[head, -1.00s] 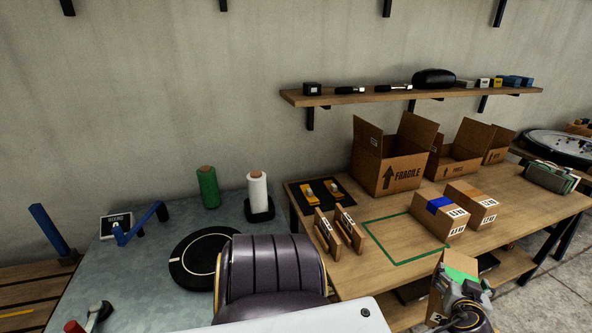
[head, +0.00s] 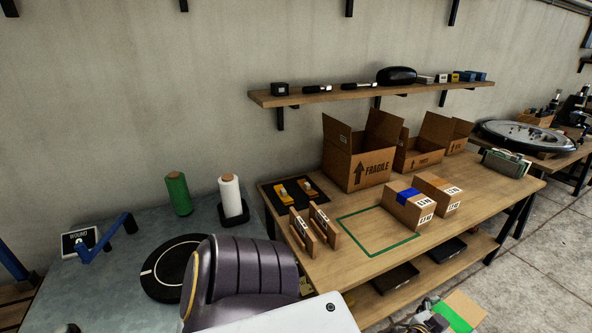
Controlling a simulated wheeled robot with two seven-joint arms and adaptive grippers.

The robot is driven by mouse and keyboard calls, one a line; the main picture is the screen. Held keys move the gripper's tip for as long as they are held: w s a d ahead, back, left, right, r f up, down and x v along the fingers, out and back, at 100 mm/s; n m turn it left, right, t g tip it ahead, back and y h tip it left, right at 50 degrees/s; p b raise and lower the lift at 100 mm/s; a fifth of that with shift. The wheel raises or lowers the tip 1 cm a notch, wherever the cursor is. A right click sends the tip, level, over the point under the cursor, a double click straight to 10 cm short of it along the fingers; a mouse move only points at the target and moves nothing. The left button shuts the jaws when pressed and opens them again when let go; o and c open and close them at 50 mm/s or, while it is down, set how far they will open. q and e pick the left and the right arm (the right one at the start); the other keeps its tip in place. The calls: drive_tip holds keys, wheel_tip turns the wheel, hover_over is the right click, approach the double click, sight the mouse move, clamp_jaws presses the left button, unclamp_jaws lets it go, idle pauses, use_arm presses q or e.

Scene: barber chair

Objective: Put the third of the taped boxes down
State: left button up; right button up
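A box with green tape (head: 460,311) is at the bottom edge, partly cut off, in front of the workbench. My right gripper (head: 432,322) is against its left side and appears shut on it; the fingertips are largely hidden. A box with blue tape (head: 404,206) and a box with tan-orange tape (head: 437,190) stand side by side on the workbench (head: 350,262). A green outlined rectangle (head: 372,254) on the bench, left of the blue-taped box, is empty. My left gripper is out of view.
Open cartons, the largest marked FRAGILE (head: 360,165), line the back of the bench. Upright wooden pieces (head: 303,232) stand left of the green outline. A dark purple chair (head: 240,275) is in front at left. A lower bench shelf (head: 425,268) holds dark flat items.

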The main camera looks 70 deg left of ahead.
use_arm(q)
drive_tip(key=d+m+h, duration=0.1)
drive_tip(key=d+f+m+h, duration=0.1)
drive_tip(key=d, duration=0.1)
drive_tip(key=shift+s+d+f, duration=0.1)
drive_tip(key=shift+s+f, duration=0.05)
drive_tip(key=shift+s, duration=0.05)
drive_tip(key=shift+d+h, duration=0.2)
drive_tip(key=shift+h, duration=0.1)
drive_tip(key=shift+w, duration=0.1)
